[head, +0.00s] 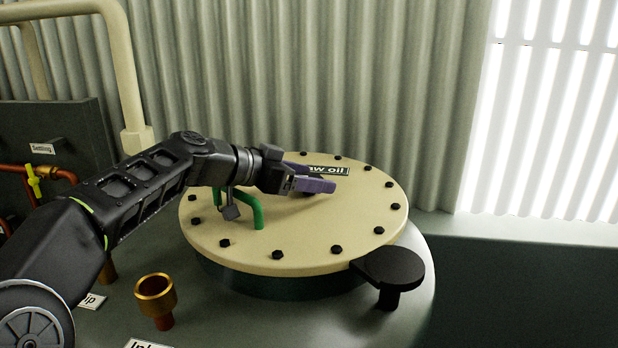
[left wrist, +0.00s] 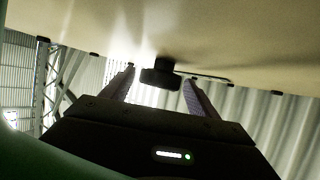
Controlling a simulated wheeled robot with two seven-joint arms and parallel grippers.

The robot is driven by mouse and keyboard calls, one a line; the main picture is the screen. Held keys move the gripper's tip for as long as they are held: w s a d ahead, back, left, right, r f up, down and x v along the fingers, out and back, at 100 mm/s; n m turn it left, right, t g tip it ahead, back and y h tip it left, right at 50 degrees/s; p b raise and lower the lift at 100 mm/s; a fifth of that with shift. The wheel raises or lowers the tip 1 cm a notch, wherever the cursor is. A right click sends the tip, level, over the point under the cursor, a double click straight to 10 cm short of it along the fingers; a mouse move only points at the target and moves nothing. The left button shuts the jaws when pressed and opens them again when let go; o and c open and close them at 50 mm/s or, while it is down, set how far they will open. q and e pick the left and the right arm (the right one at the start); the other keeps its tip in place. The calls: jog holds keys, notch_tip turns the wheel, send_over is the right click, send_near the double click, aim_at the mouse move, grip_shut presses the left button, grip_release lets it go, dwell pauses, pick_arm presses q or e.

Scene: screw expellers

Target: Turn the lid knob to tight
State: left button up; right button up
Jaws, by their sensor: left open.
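A round cream lid (head: 350,225) ringed with dark bolts lies flat on a dark green tank. My left gripper (head: 326,179) reaches in from the left over the middle of the lid, its purple-grey fingers apart. A small dark knob stands on the lid near the fingers, mostly hidden by them in the head view. In the left wrist view the dark knob (left wrist: 160,74) shows between the two open fingertips, seemingly just beyond them; I cannot tell whether they touch it. Its tight mark is not visible. My right gripper is not in view.
A green bent handle (head: 255,210) rises from the lid beside my left wrist. A label reading "aw oil" (head: 328,170) lies behind the fingers. A black disc on a stem (head: 390,266) stands at the lid's front right edge. A brass cup (head: 155,294) stands at front left.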

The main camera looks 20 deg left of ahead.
pick_arm(q)
jog(key=shift+s+a, duration=0.1)
jog(key=shift+s+a+r+b, duration=0.1)
jog(key=shift+s+a+b, duration=0.05)
jog(key=shift+s+b, duration=0.15)
jog(key=b+v, duration=0.2)
jog(key=v, duration=0.4)
jog(key=shift+s+a+r, duration=0.2)
jog(key=shift+s, duration=0.15)
jog(key=shift+f, duration=0.1)
